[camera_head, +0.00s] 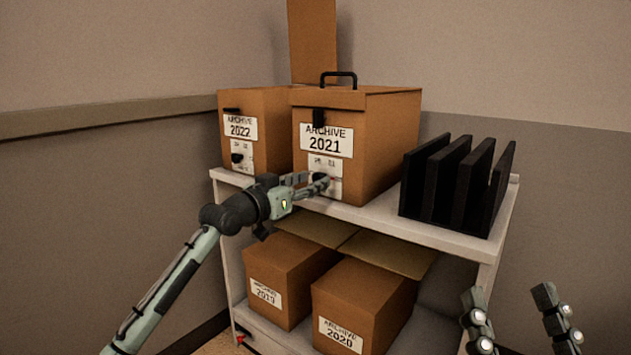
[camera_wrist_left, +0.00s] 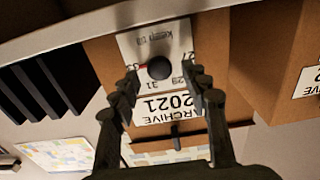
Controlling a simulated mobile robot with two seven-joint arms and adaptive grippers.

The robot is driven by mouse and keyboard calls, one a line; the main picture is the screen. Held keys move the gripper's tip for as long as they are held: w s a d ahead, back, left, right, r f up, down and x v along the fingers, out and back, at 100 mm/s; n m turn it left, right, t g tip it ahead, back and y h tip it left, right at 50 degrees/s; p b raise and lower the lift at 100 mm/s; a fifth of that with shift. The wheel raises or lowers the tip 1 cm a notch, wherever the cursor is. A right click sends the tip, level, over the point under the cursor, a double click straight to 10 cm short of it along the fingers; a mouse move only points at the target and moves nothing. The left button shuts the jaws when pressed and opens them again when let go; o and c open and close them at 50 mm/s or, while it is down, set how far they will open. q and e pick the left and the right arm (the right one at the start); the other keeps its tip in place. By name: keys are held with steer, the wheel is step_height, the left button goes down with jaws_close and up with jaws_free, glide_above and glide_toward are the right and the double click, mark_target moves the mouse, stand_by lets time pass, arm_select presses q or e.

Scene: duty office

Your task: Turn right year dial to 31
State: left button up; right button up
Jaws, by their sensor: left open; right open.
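The right year dial is a dark round knob (camera_wrist_left: 159,68) on a white number plate (camera_wrist_left: 150,44), upside down in the left wrist view. A red mark shows at the knob's left; the numbers 31 and 29 show below it. The plate is on the Archive 2021 box (camera_head: 378,140). My left gripper (camera_head: 316,183) is open in front of this plate and partly hides it in the head view. In the wrist view its fingers stand on either side of the knob; contact cannot be told. My right gripper (camera_head: 514,300) is open and empty at lower right.
The Archive 2022 box (camera_head: 266,105) with a similar dial (camera_head: 238,158) stands left on the same shelf (camera_head: 375,222). A black file rack (camera_head: 452,185) stands right. Archive 2019 (camera_head: 290,268) and 2020 boxes (camera_head: 375,300) sit below. A wall is at left.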

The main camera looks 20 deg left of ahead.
arm_select(q)
steer(key=shift+x, duration=1.1)
steer(key=shift+c, duration=0.2)
jaws_close()
